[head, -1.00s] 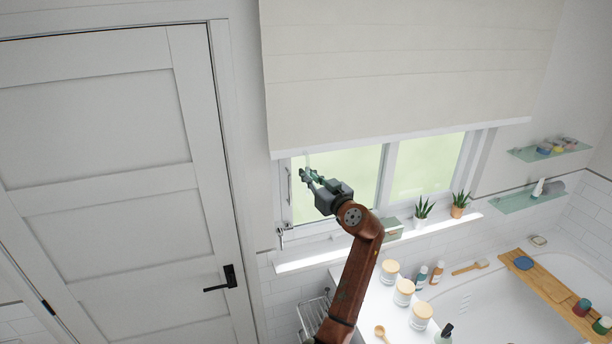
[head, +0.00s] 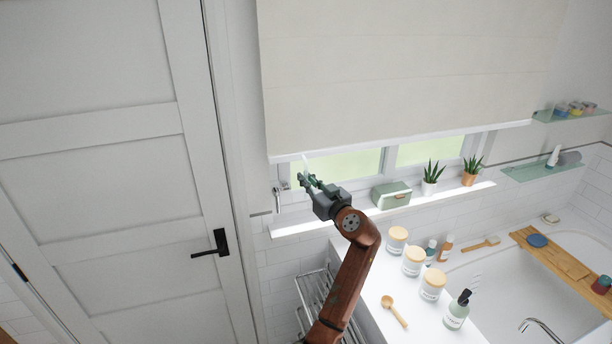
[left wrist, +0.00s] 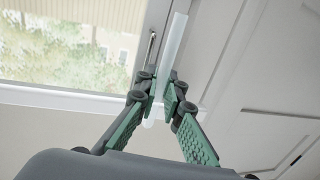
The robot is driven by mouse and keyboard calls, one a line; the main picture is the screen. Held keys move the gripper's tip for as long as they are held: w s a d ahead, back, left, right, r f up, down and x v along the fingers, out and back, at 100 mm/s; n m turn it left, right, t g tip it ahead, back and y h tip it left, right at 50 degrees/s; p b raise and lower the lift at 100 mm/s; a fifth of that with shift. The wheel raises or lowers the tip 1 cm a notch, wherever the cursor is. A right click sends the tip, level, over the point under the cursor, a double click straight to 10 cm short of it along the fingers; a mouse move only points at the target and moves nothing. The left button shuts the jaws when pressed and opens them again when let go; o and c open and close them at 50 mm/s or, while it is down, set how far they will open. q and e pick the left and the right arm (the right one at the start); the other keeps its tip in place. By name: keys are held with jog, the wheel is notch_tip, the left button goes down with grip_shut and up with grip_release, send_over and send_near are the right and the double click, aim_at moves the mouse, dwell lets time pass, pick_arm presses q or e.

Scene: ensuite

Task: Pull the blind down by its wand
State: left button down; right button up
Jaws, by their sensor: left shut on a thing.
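The cream blind (head: 400,70) covers most of the window, and its white bottom rail (head: 400,142) hangs a little above the sill. The wand (head: 306,162) is a thin pale rod below the rail near the window's left side. In the left wrist view the wand (left wrist: 175,45) runs up from between the fingers, and its lower end shows just below them. My left gripper (head: 308,181) is shut on the wand, and it also shows in the left wrist view (left wrist: 164,97). My right gripper is not in view.
The sill (head: 400,214) holds a green box (head: 391,195) and two potted plants (head: 432,178). Jars (head: 413,261) and bottles (head: 457,310) stand on the white ledge below. A closed door (head: 100,170) with a black handle (head: 212,244) is at left. Glass shelves (head: 541,168) hang at right.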

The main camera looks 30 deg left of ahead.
pick_arm(q)
notch_tip(320, 180, down, 22)
jog(key=b, duration=1.4)
jog(key=shift+r+b, duration=0.15)
jog(key=shift+b, duration=0.25)
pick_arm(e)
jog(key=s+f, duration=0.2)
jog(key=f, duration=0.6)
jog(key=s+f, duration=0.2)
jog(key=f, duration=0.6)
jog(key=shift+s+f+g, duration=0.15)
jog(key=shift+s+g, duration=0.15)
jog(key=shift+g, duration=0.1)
pick_arm(q)
jog(key=c, duration=2)
grip_release()
jog(key=shift+c, duration=0.2)
jog(key=v, duration=1.2)
